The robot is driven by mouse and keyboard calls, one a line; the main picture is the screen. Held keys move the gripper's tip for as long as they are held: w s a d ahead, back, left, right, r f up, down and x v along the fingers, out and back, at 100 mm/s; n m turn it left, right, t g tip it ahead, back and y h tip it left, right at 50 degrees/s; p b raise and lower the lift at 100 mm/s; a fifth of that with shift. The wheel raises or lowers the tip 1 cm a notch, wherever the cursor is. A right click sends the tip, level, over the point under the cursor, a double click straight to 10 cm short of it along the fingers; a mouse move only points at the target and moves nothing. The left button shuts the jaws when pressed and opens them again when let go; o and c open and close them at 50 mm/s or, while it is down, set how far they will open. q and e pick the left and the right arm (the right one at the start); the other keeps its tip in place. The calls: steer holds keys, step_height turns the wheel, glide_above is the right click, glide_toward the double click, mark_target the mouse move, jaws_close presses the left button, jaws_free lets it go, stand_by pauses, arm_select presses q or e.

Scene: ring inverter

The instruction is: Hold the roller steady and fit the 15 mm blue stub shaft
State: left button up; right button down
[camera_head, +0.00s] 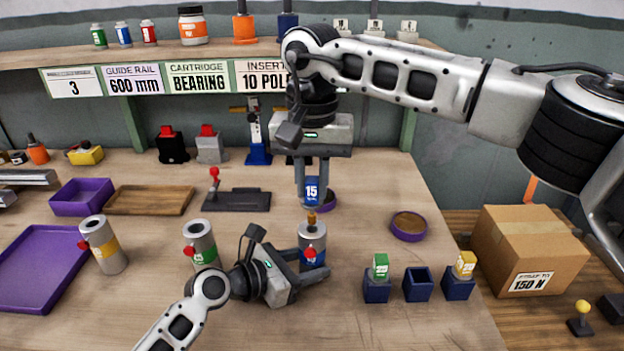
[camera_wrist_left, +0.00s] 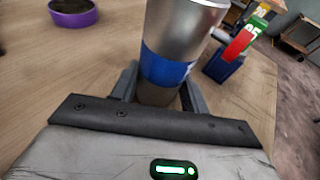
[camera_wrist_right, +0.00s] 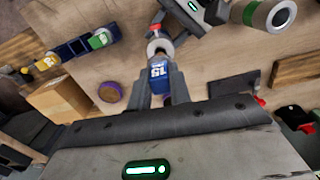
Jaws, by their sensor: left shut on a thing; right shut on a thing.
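The roller (camera_head: 312,238) is a silver cylinder with a blue band, upright on the table. It also shows in the left wrist view (camera_wrist_left: 185,30). My left gripper (camera_head: 308,270) is shut around its lower part. The blue stub shaft (camera_head: 312,188), marked 15, is upright in my right gripper (camera_head: 312,203), which is shut on it directly above the roller. It also shows in the right wrist view (camera_wrist_right: 159,75). Its brass lower tip is at the roller's top opening. I cannot tell whether the tip is inside the bore.
A green-banded roller (camera_head: 199,236) and a yellow-banded roller (camera_head: 103,250) stand to the left. At right are a holder with a green stub (camera_head: 380,266), an empty holder (camera_head: 417,286) and a holder with a yellow stub (camera_head: 465,262). A purple round dish (camera_head: 408,238) lies behind them.

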mark_target(312, 201)
steer(key=shift+f, duration=2.7)
steer(key=c, duration=1.2)
jaws_free()
step_height(312, 201, up, 12)
steer(key=shift+w+r, duration=0.1)
arm_select(q)
steer(key=o, duration=0.8)
steer(key=shift+o, duration=0.2)
